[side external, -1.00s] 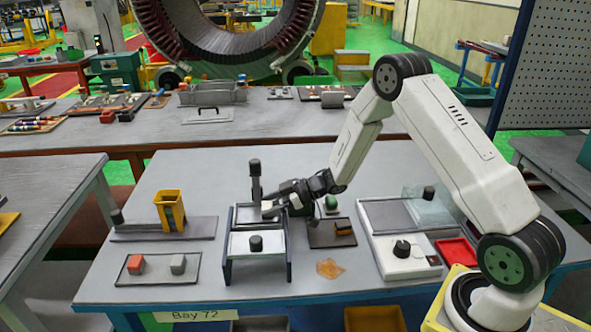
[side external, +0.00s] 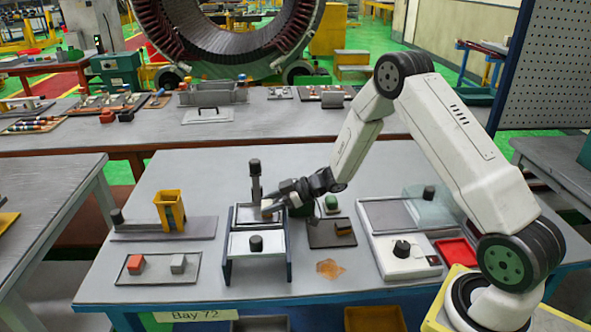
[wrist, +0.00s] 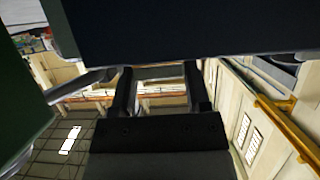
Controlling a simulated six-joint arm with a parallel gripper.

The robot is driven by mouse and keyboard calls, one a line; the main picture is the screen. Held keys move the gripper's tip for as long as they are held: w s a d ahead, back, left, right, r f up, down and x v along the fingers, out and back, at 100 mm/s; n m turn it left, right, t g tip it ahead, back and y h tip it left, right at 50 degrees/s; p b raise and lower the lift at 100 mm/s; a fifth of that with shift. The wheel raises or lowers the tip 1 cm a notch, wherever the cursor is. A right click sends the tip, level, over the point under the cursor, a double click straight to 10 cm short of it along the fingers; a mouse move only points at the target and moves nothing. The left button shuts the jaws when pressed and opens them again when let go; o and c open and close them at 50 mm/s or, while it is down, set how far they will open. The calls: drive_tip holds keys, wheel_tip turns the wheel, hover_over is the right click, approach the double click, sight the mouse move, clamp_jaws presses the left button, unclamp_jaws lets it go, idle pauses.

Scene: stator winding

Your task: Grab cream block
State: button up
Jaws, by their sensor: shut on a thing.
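My gripper (side external: 268,208) reaches in low from the right at the rear part of a dark-railed fixture (side external: 288,262) on the near table. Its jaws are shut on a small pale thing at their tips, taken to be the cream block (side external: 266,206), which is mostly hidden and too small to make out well. In the wrist view my gripper's two dark fingers (wrist: 160,92) stand apart with a grey bar across between them; no cream block is clear there. A large dark surface fills the top of that view.
The fixture has a white plate with a black knob (side external: 256,242) in front and a dark upright post (side external: 255,180) behind. A yellow holder (side external: 170,207) and a tray with red and grey blocks (side external: 157,268) are left. A white device (side external: 405,255) and red tray (side external: 456,252) are right.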

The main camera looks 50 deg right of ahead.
drive_tip(key=shift+r, duration=0.65)
drive_tip(key=s+r, duration=1.1)
drive_tip(key=s, duration=0.3)
drive_tip(key=shift+a, duration=0.4)
drive_tip(key=shift+r, duration=0.1)
drive_tip(key=shift+w+a, duration=0.1)
drive_tip(key=shift+w, duration=0.1)
